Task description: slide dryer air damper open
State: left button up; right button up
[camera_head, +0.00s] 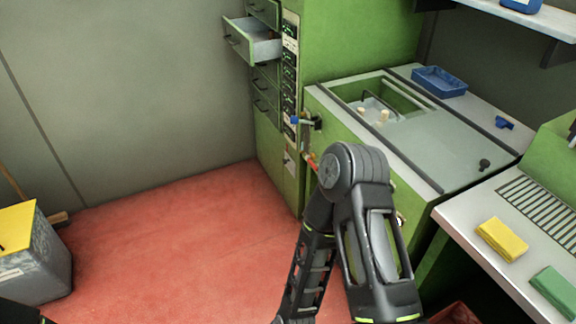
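A green machine (345,135), which I take to be the dryer, stands right of centre with a grey top panel (440,145) and a small dark knob (484,164) near the panel's right end. Left of the panel is an open recess with a dark wire handle and small pale pieces (384,116). I cannot tell which part is the air damper. My arm's dark elbow and links cover part of the machine's front. Neither gripper shows in this view, so their hold on anything is hidden.
A blue tray (440,81) sits on the machine's back edge. A drawer (252,42) stands open at the cabinet. A yellow block (501,239) and a green block (555,289) lie on the right counter. A grey bin (38,262) stands left. Red floor between is clear.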

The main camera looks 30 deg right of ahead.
aim_at(289, 163)
jog(key=z, duration=0.9)
jog(key=i+j+z, duration=0.15)
jog(key=i+z, duration=0.15)
jog(key=z, duration=0.15)
jog(key=i+j+z, duration=0.25)
jog(key=z, duration=0.2)
jog(key=i+j+z, duration=0.25)
jog(key=z, duration=0.2)
jog(key=i+j, duration=0.15)
jog(key=j, duration=0.2)
jog(key=i+j+z, duration=0.1)
jog(key=j, duration=0.25)
jog(key=i+j, duration=0.15)
jog(key=j, duration=0.2)
jog(key=i+j+z, duration=0.1)
jog(key=j, duration=0.25)
jog(key=i, duration=0.05)
